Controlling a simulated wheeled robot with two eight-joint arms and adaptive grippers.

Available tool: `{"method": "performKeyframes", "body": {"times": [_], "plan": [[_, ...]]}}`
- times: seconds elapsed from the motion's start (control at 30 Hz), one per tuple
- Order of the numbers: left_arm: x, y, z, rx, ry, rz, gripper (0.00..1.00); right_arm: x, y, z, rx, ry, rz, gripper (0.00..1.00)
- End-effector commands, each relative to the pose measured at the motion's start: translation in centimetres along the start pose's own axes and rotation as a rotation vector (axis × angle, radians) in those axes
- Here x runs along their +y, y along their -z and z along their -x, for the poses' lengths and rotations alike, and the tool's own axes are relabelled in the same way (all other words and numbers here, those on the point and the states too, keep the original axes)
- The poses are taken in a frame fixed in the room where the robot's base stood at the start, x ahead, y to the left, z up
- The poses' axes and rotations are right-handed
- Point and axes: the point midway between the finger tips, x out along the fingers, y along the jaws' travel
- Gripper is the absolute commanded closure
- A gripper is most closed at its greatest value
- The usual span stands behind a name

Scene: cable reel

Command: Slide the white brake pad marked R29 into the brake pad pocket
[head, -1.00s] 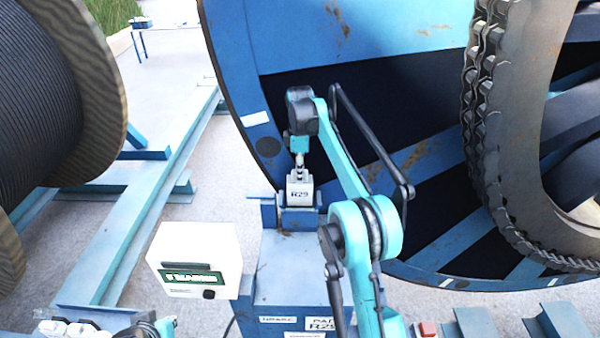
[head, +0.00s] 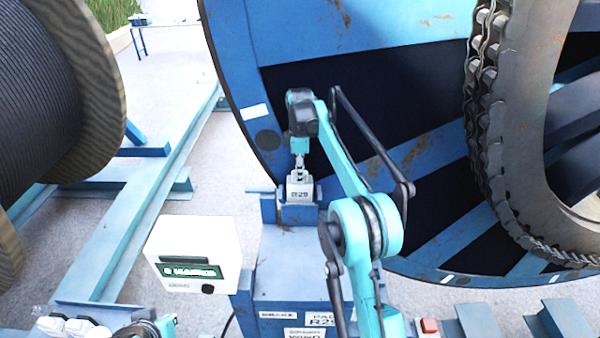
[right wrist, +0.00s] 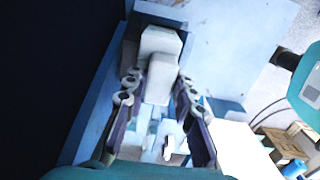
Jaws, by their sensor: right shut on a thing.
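The white brake pad (head: 300,193), marked R29, is upright in my right gripper (head: 300,172). The blue brake pad pocket (head: 297,215) is on top of the blue stand, and its walls rise beside and behind the pad. The pad's lower end is at the pocket and partly hidden by its front wall; I cannot tell how deep it sits. In the right wrist view the pad (right wrist: 158,75) lies between the two fingers of my right gripper (right wrist: 155,90), with the pocket wall (right wrist: 160,12) around its far end.
A large blue reel flange (head: 240,60) stands close behind the pocket. A thick chain ring (head: 490,130) is at the right. A white box (head: 195,245) is left of the stand (head: 280,270). A cable drum (head: 50,90) is at the far left.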

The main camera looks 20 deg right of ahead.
Motion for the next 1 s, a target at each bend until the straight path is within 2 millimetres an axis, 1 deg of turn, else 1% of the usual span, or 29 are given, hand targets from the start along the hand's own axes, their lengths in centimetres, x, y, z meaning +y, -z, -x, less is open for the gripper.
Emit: {"method": "performKeyframes", "body": {"times": [1.0], "plan": [[0.0, -1.3, -1.8, 0.000, 0.000, 0.000, 1.00, 0.0, 0.0, -3.4, 0.000, 0.000, 0.000, 1.00]]}}
